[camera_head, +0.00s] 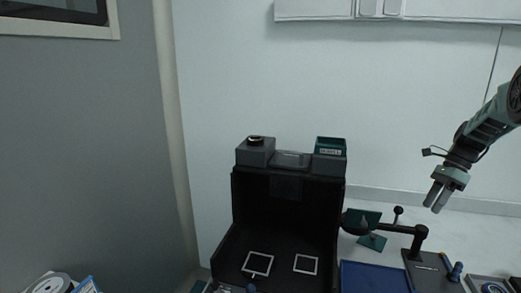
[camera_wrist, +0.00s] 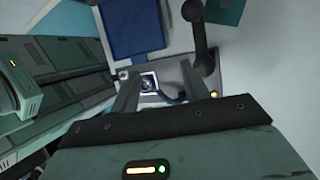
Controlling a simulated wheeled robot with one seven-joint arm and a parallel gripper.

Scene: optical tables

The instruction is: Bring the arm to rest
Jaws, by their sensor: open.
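My gripper (camera_head: 436,197) hangs from my arm at the right of the head view, above the bench and apart from everything on it. Its two fingers point down and a little left, with a gap between them. In the wrist view my gripper (camera_wrist: 160,92) shows both fingers spread, with nothing held between them. Below and beyond the fingers lies a dark base plate with a small square fitting (camera_wrist: 148,82).
A black open box (camera_head: 287,200) stands at the centre, with two white frames inside. Right of it are a blue tray (camera_head: 372,278) and a black post with a side arm (camera_head: 418,240). A grey partition (camera_head: 85,150) is at left. The air around my gripper is clear.

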